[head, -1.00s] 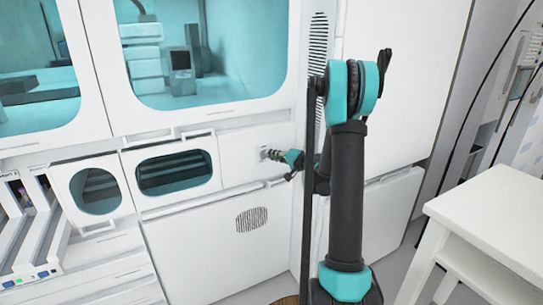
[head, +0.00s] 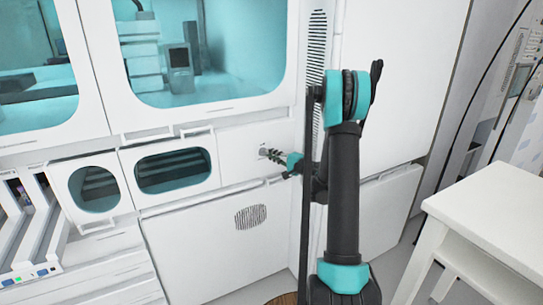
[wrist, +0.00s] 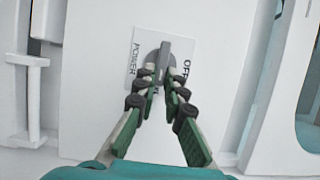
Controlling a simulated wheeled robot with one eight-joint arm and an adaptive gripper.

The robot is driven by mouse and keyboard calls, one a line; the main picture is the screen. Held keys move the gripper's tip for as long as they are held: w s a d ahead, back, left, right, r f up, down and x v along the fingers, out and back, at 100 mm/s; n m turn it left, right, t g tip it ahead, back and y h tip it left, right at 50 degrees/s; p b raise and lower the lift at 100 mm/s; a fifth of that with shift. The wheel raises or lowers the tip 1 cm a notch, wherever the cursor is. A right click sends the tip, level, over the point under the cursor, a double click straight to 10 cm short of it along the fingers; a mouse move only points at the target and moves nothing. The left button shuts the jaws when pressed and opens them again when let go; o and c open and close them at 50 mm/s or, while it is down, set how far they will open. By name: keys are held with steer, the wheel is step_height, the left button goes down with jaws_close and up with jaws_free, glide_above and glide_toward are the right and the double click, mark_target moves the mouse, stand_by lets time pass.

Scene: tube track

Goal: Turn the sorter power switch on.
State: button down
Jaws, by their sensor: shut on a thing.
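The sorter power switch is a grey rotary knob (wrist: 164,52) on a white label plate (wrist: 147,38) in the wrist view. "POWER" reads on the plate's left side and "OFF" on its right. Lettering below the knob is mostly hidden by my fingers. The knob's bar points up, slightly right. My gripper (wrist: 161,72) is shut on the knob, with a fingertip on each side of its lower part. In the head view my gripper (head: 268,153) reaches the white panel from the right, and the knob is too small to make out.
The white cabinet front has an oval window (head: 172,171) left of my gripper and a vent (head: 250,217) below. A large teal-tinted window (head: 210,50) is above. A white table (head: 490,215) stands at the right.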

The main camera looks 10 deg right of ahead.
steer(key=c, duration=1.6)
jaws_free()
steer(key=shift+d, duration=0.1)
steer(key=v, duration=1.2)
steer(key=shift+f, duration=0.1)
